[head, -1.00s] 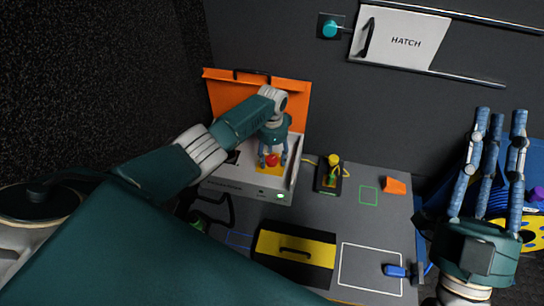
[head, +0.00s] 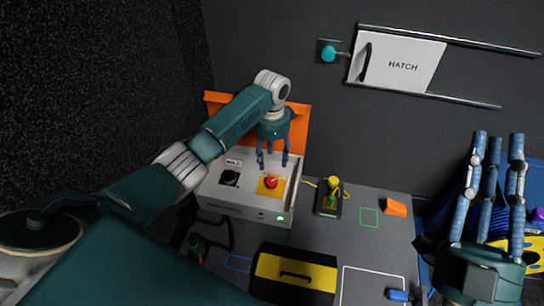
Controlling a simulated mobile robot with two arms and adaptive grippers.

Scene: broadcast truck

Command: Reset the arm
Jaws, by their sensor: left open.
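My left arm comes in from the left. Its gripper (head: 272,158) is open and empty, fingers pointing down. It hangs above and a little behind the red button (head: 271,182), clear of it. The button sits on a yellow plate on the light control box (head: 215,197), which also has a black knob (head: 229,178). The box's orange lid (head: 300,120) stands up behind it, partly covered by my arm. My right gripper (head: 487,165) is at the right, its fingers pointing up and spread apart, with nothing seen between them.
On the grey bench are a black and yellow case (head: 318,276), a small stand with a yellow knob (head: 331,192), an orange wedge (head: 396,207) and a blue item (head: 398,295). A hatch panel (head: 410,62) and teal knob (head: 328,54) are on the wall.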

